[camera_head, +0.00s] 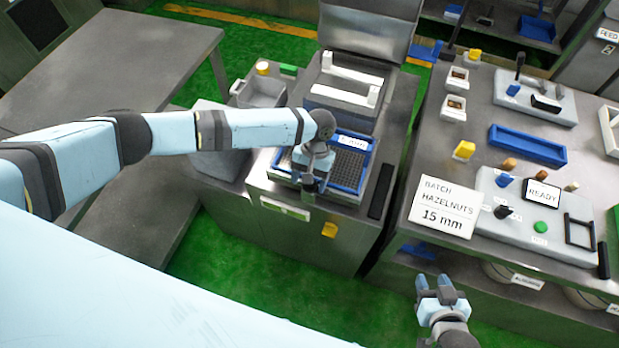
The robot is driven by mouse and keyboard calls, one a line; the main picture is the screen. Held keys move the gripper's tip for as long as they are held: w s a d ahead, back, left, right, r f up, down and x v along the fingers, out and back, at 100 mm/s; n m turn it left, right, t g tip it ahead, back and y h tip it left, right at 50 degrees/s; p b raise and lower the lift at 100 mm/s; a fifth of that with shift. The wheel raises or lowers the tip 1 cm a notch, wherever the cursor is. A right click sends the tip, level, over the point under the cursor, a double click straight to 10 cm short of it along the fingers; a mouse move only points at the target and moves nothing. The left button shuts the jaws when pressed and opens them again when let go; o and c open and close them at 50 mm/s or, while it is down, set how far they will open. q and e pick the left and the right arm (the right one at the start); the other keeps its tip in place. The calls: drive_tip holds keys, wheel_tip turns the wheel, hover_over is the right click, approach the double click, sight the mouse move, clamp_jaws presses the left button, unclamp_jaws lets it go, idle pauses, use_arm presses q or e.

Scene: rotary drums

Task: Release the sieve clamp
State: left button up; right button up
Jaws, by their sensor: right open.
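The sieve (350,175) has a blue frame and a dark perforated mesh. It sits in the top of the grey metal machine in the middle of the head view. My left gripper (309,184) points down over the sieve's front left edge. Its fingers are small and dark here, so I cannot tell whether they are open or touch anything. The sieve clamp cannot be made out clearly; the gripper and wrist cover that part of the edge. My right gripper (437,285) is open and empty, low in front of the right-hand bench.
The machine's lid (368,28) stands raised behind the sieve. A yellow piece (329,229) is on the machine's front. The right-hand bench holds a "Batch hazelnuts 15 mm" sign (443,206), a blue tray (527,146) and a control panel (520,215). The left table (110,70) is bare.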

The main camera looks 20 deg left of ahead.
use_arm(q)
drive_tip(key=b+v, duration=0.1)
drive_tip(key=v, duration=1.3)
drive_tip(key=shift+b, duration=0.35)
drive_tip(key=shift+s+f, duration=0.1)
